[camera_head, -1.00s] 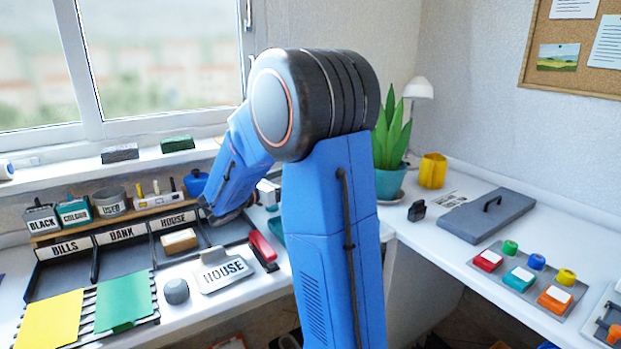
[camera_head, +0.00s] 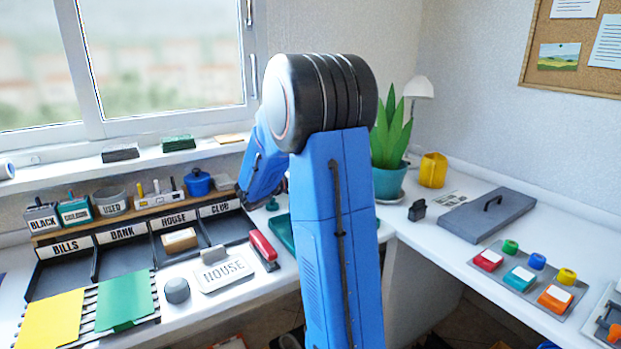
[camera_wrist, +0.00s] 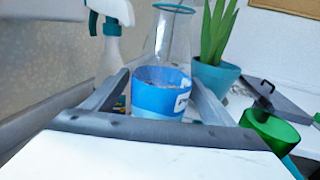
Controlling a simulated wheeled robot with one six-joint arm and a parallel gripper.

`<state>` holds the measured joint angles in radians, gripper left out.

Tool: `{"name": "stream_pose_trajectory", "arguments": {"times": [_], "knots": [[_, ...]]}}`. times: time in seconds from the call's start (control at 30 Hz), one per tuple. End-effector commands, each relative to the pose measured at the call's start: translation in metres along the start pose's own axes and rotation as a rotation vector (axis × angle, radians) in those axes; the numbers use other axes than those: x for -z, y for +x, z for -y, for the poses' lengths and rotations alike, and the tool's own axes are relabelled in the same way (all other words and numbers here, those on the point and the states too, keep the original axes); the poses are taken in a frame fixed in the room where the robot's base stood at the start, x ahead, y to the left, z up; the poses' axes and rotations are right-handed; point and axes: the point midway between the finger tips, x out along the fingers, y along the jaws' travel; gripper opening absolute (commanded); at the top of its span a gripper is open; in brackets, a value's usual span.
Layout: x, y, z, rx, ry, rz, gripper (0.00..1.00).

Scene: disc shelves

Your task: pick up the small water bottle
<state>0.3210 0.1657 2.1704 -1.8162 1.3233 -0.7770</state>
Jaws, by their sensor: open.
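A clear bottle with a blue label (camera_wrist: 162,98) and a teal ring at its top stands upright in the middle of the wrist view; I take it for the small water bottle. My gripper (camera_wrist: 159,80) is open, with one grey finger on each side of the bottle's blue part. I cannot tell whether either finger touches it. The bottle's base is hidden behind the gripper body. In the head view my arm hides the bottle and most of the gripper.
A white spray bottle (camera_wrist: 111,45) stands behind left of the bottle. A plant in a teal pot (camera_wrist: 214,77) is behind right, and a green cup (camera_wrist: 268,132) is nearer right. In the head view, a red stapler (camera_head: 263,247) lies left of my arm.

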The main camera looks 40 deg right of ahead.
Motion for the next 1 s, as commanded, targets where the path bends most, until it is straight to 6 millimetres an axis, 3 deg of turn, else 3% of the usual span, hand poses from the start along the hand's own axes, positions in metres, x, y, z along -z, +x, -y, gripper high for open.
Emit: {"name": "stream_pose_trajectory", "arguments": {"times": [0.13, 0.4, 0.67, 1.0], "knots": [[0.0, 0.019, 0.001, 0.003, 0.0, 0.0, 0.78], [0.0, 0.023, 0.0, -0.001, -0.001, 0.0, 0.78], [0.0, 0.022, 0.0, 0.0, -0.001, 0.0, 0.16], [-0.001, 0.022, 0.0, 0.0, 0.0, 0.001, 0.16]]}}
